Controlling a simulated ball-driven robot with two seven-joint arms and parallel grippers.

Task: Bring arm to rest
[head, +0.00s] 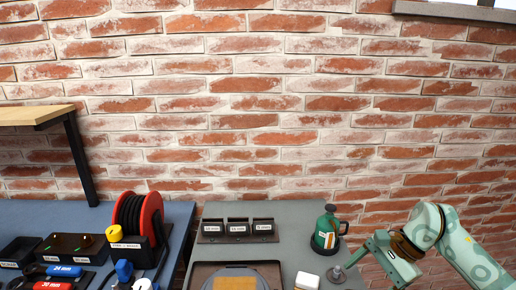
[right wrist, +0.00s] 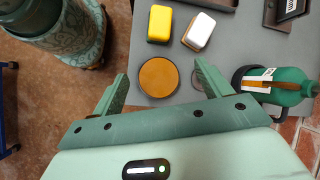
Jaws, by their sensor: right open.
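My right arm comes in from the right in the head view. Its green gripper (head: 368,268) is over the right edge of the grey table (head: 285,215), near a green canister (head: 326,232). In the right wrist view the two fingers of this gripper (right wrist: 161,70) are spread apart with nothing held. An orange disc (right wrist: 158,77) lies on the table below, framed between the fingers. A grey disc is partly hidden by the right finger. The green canister (right wrist: 285,86) lies to the right of that finger in this view. My left gripper is not in view.
A yellow block (right wrist: 160,24) and a white-topped block (right wrist: 199,31) stand near the orange disc. Small black bins (head: 238,230) line the table's back. A red cable reel (head: 138,216) and tools sit on the blue bench (head: 180,213). A brick wall (head: 250,110) stands behind.

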